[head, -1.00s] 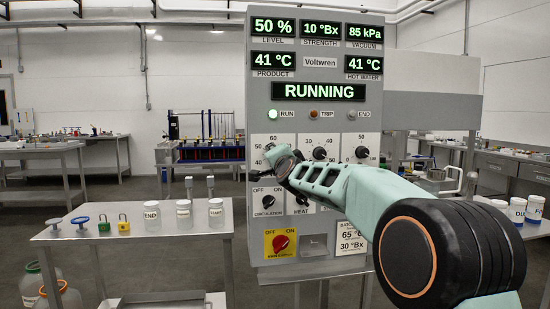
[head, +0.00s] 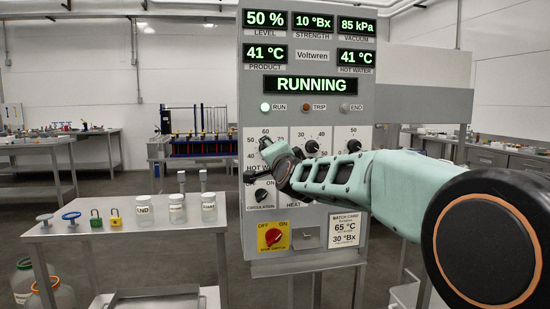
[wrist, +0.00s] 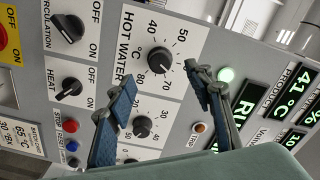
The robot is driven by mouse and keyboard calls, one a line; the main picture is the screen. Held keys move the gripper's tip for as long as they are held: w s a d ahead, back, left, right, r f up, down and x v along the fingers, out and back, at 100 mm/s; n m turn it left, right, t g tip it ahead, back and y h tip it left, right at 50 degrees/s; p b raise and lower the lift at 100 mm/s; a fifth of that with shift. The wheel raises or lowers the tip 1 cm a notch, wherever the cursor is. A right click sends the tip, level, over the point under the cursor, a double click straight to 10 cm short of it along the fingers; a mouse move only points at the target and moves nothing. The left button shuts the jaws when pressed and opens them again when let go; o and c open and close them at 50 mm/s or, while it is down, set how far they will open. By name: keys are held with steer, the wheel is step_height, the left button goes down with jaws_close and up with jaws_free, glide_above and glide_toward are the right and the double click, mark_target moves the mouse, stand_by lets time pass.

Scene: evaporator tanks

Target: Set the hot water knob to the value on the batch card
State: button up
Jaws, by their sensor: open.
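The hot water knob (wrist: 159,60) is a round black knob on a white plate with a dial marked from 40 to 80. In the wrist view it sits just beyond the tips of my gripper (wrist: 158,76), in the gap between the fingers. The fingers are apart and nothing is between them; I cannot tell whether they touch the knob. The knob's exact setting is too small to read. In the head view my gripper (head: 257,160) is at the panel's left side and covers the knob. The batch card (head: 344,230) reads 65 °C and 30 °Bx. The hot water display (head: 356,56) reads 41 °C.
Close by are other black knobs, including the heat knob (wrist: 69,90) and the circulation knob (wrist: 68,28). The red main switch (head: 273,237) is lower on the panel. A steel table (head: 130,233) with jars and padlocks stands at left.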

steer(key=shift+v, duration=2.55)
steer(key=shift+d, duration=0.1)
